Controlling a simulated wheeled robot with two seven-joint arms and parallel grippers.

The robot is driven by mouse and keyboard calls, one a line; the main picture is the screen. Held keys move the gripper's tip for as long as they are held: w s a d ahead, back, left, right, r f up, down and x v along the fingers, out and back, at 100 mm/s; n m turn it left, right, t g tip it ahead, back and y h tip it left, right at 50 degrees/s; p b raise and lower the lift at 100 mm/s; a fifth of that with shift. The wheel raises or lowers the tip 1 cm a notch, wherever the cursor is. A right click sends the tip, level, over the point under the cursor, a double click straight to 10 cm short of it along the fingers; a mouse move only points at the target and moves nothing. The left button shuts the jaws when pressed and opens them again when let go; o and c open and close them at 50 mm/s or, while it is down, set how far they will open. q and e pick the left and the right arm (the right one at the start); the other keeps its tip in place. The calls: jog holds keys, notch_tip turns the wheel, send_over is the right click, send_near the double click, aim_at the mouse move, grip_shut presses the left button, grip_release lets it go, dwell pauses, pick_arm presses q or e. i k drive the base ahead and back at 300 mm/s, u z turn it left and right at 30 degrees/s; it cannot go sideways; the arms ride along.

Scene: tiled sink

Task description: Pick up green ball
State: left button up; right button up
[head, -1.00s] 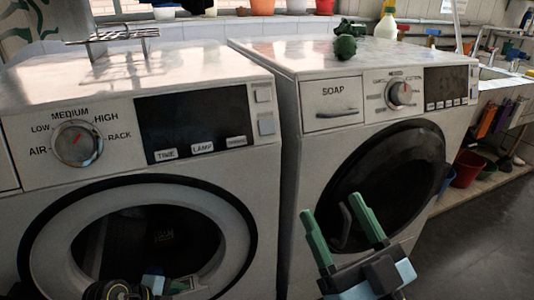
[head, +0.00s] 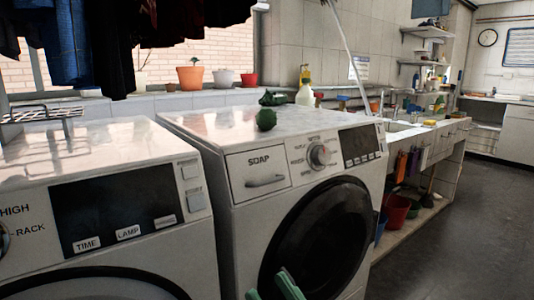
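A small dark green ball (head: 266,119) sits on top of the right-hand washing machine (head: 222,123), near its front edge above the soap drawer. Another dark green object (head: 272,98) lies just behind it; its shape is unclear. My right gripper (head: 273,286) shows only as two green fingertips at the bottom edge, in front of the right machine's round door. The fingertips are apart with nothing seen between them, well below and in front of the ball. My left gripper is out of the picture.
A spray bottle (head: 305,88) stands behind the ball. A wire rack (head: 42,114) sits on the left machine (head: 130,150). Flower pots (head: 190,78) line the window sill. A sink counter and red bucket (head: 396,212) are at right. The floor (head: 450,230) at right is clear.

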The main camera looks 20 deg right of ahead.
aim_at(266, 118)
jog(key=k, duration=1.25)
jog(key=z, duration=0.55)
jog(key=i, duration=1.55)
jog(key=u, duration=0.55)
